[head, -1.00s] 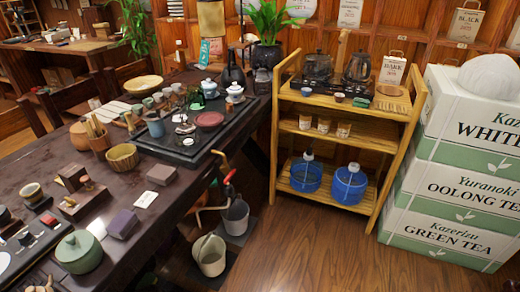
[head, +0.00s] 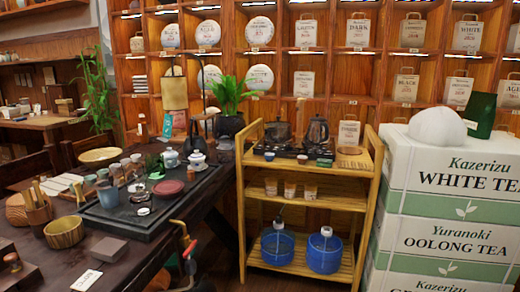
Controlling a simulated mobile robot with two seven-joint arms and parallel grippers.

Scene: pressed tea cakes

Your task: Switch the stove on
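The stove (head: 286,152) is a low black unit on the top shelf of a light wooden rack (head: 247,187). A dark kettle (head: 278,131) stands on its left side and a darker pot with a spout (head: 317,131) on its right side. The stove's knobs or switch are too small to make out, and I see no flame. Small cups (head: 302,158) sit at its front edge. Neither of my grippers shows in the head view.
A dark tea table (head: 110,250) with a black tray (head: 150,222) fills the left. Stacked tea boxes (head: 440,205) stand close to the rack's right. Blue-bottomed bottles (head: 324,253) are on its lowest shelf. A dark item with red parts (head: 187,250) is by the table edge.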

